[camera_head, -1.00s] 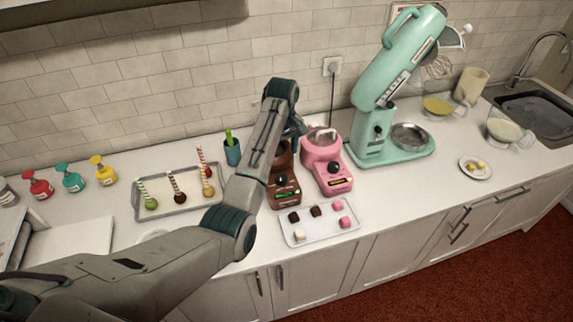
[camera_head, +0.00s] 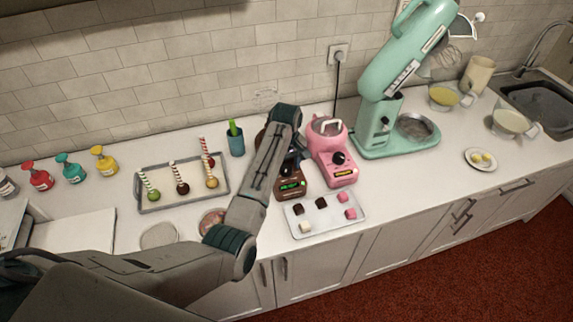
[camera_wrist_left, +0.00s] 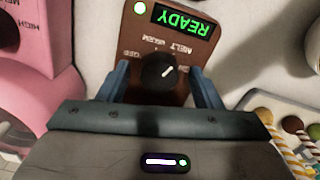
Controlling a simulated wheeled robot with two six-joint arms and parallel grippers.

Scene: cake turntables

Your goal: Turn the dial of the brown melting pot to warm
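The brown melting pot (camera_head: 290,187) stands on the counter, mostly hidden behind my left arm in the head view. My left gripper (camera_wrist_left: 160,80) is open, with one blue finger on each side of the dial and gaps between. My right gripper is not in view.
A pink melting pot (camera_head: 333,160) stands close to the right. A tray of sweets (camera_head: 325,225) lies in front. A tray of cake pops (camera_head: 155,207) and a teal cup (camera_head: 236,143) are left. A mint stand mixer (camera_head: 385,135) stands further right.

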